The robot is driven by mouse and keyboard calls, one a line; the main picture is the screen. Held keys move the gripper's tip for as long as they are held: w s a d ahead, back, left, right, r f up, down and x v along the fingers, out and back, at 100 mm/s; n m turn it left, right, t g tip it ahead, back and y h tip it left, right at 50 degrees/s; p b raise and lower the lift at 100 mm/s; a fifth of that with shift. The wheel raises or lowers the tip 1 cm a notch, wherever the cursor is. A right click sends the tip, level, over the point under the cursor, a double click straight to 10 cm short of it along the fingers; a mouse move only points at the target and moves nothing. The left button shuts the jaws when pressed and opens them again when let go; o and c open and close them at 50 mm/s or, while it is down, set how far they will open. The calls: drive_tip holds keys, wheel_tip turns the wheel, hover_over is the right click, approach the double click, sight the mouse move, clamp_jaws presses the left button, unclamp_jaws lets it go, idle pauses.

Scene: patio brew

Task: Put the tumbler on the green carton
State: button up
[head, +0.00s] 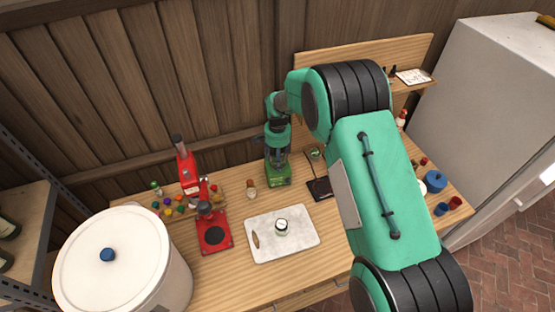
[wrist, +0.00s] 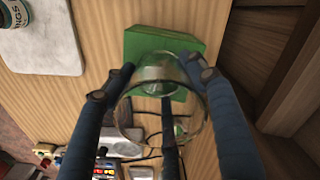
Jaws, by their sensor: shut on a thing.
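The tumbler (wrist: 150,72) is clear glass and sits between my gripper's fingers in the wrist view. My gripper (wrist: 152,84) is shut on it, with dark blue fingers around its sides. The green carton (wrist: 138,42) lies directly behind the tumbler in that view. In the head view my gripper (head: 278,147) points down right over the green carton (head: 280,177), which stands towards the back of the table. I cannot tell whether the tumbler touches the carton's top. In the head view the tumbler is hard to make out among the fingers.
A black scale (head: 320,188) and a small jar (head: 315,153) stand right of the carton. A small bottle (head: 250,190) is left of it. A white board (head: 262,240) with a tin (head: 281,227) lies in front. A red tool (head: 212,236) and white pot (head: 120,262) are left.

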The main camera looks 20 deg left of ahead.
drive_tip(key=shift+f, duration=0.15)
drive_tip(key=o, duration=1.4)
wheel_tip(320, 180, up, 12)
idle(0.6)
drive_tip(key=shift+d+r+b, duration=0.1)
drive_tip(key=shift+r+b, duration=0.1)
drive_tip(key=shift+b, duration=0.1)
